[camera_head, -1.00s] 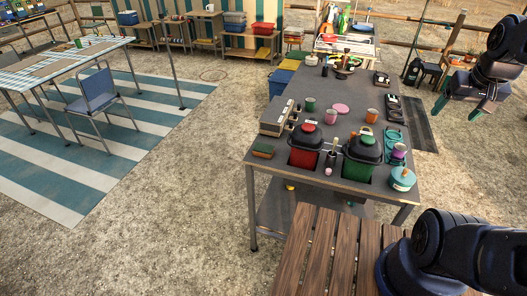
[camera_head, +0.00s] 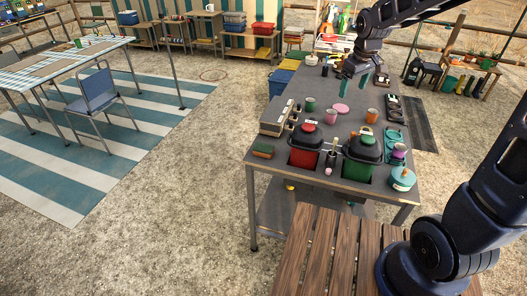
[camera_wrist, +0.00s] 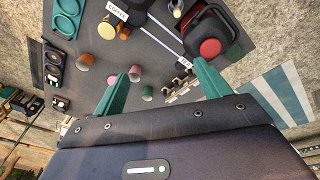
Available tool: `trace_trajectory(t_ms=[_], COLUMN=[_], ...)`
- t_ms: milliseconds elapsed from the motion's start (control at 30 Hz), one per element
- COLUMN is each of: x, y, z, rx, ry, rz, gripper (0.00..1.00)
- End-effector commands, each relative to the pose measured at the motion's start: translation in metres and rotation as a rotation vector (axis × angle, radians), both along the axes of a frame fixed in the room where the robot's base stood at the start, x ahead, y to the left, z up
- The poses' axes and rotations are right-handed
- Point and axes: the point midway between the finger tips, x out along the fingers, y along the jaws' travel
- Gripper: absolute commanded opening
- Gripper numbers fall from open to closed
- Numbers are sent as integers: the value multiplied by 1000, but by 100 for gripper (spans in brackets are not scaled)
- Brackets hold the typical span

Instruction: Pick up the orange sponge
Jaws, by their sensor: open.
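A small block with an orange-brown top and a green lower side, which looks like the orange sponge (camera_head: 263,151), lies at the table's near left corner, left of the red canister (camera_head: 304,150). Another small orange thing (camera_head: 365,131) sits behind the green canister (camera_head: 362,158), partly hidden. My gripper (camera_head: 357,83) is above the far part of the table, well away from the sponge. Its teal fingers also show in the wrist view (camera_wrist: 170,72), apart with nothing between them.
A grey-white appliance (camera_head: 279,117) stands just behind the sponge. Several cups, a pink disc (camera_head: 341,109) and a turquoise container (camera_head: 402,179) share the table (camera_head: 262,175). A slatted wooden bench (camera_head: 318,250) stands in front. Open ground lies left of the table.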

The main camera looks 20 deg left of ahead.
Motion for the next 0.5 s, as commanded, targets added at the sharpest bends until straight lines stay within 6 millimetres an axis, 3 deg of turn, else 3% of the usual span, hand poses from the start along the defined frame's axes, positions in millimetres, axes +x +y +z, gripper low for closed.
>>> trace_trajectory(t_ms=[33, 267, 500], x=[3, 9, -4], y=[19, 100, 186], z=[-10, -55, -113], rx=[-9, -42, -77], ry=[12, 48, 87], rz=[43, 227, 421], gripper=[75, 75, 75])
